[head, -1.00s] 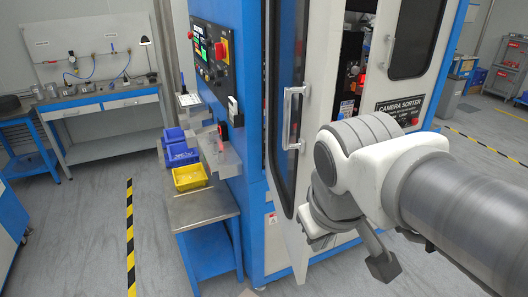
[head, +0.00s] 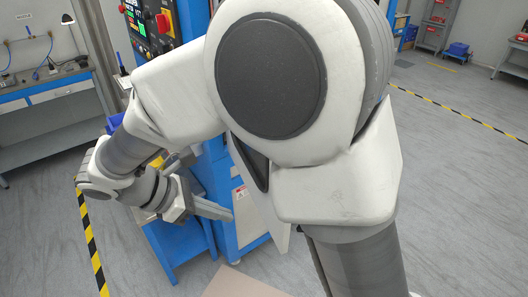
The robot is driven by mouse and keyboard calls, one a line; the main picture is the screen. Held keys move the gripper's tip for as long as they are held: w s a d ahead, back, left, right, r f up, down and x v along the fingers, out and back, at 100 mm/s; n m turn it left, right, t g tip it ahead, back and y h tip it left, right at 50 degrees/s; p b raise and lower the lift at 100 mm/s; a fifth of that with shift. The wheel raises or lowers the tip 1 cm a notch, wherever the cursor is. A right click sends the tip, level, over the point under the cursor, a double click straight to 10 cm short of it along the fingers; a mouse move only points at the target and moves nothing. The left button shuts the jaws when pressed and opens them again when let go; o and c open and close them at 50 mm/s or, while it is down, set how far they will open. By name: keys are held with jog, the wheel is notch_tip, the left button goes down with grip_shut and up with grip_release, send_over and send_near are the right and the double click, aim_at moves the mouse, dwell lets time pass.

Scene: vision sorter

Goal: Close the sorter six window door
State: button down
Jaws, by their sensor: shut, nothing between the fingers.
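The sorter cabinet (head: 222,185) is blue and white and stands behind my arm. Its window door (head: 262,212) shows only in its lower part: a pale panel and the dark pointed bottom of the window. My arm hides the rest, including the handle, so I cannot tell how far the door stands open. My gripper (head: 228,213) is shut and empty. It points right, low in front of the cabinet, to the left of the door's lower part. I cannot tell whether it touches anything.
A control panel (head: 152,22) with red and yellow buttons is on the cabinet's upper left. A blue stand (head: 178,247) is below my gripper. A workbench (head: 55,92) is at the far left. Yellow-black floor tape (head: 92,245) runs at left. The floor at right is open.

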send_near(279, 221)
notch_tip(279, 221, down, 4)
jog(key=d, duration=0.1)
jog(key=d+p, duration=0.1)
jog(key=d, duration=0.1)
jog(key=shift+w+n+p, duration=0.3)
jog(key=shift+p, duration=0.1)
jog(key=shift+w+d+f, duration=0.15)
jog(key=shift+w+d, duration=0.05)
jog(key=shift+d, duration=0.25)
jog(key=shift+d, duration=0.1)
